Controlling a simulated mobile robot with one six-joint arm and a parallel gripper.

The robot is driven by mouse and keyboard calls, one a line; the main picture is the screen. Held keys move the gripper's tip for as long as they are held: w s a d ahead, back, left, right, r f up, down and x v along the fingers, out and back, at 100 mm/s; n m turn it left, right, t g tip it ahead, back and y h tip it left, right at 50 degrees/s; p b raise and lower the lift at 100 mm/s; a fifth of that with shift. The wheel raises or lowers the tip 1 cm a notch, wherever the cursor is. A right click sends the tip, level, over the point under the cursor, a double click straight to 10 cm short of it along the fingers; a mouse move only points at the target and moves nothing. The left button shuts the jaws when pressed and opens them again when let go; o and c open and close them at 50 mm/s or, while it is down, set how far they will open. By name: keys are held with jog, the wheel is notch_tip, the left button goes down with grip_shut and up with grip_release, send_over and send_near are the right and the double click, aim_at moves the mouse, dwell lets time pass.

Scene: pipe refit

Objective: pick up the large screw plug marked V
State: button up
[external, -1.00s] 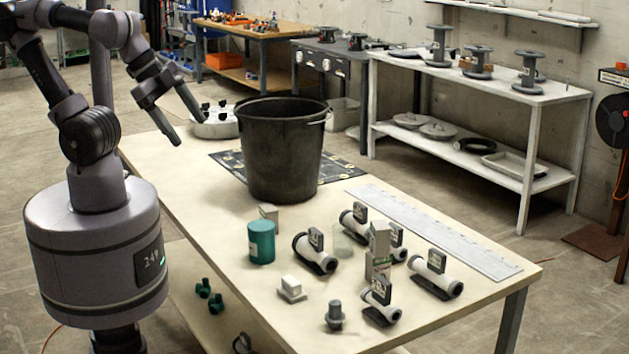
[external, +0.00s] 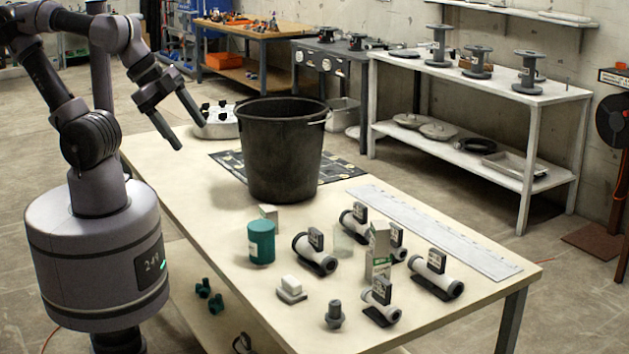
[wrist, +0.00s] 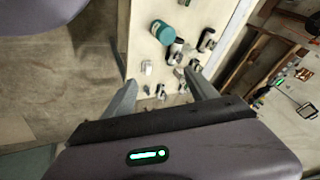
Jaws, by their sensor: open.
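A grey plug-like piece with a stepped top (external: 334,315) stands upright near the front edge of the table. I cannot read a V on it or on any other piece, so I cannot tell whether it is the marked screw plug. My gripper (external: 191,136) is open and empty, high over the far left part of the table, left of the black bucket and well away from the small pieces. In the wrist view its two fingers (wrist: 161,78) are spread, with the table pieces small and distant beyond them.
A large black bucket (external: 284,150) stands mid-table on a dark mat. A long white ruler-like strip (external: 440,235) lies along the right edge.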

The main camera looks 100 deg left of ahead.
jog(key=c, duration=0.3)
jog(key=shift+w, duration=0.1)
jog(key=shift+c, duration=0.2)
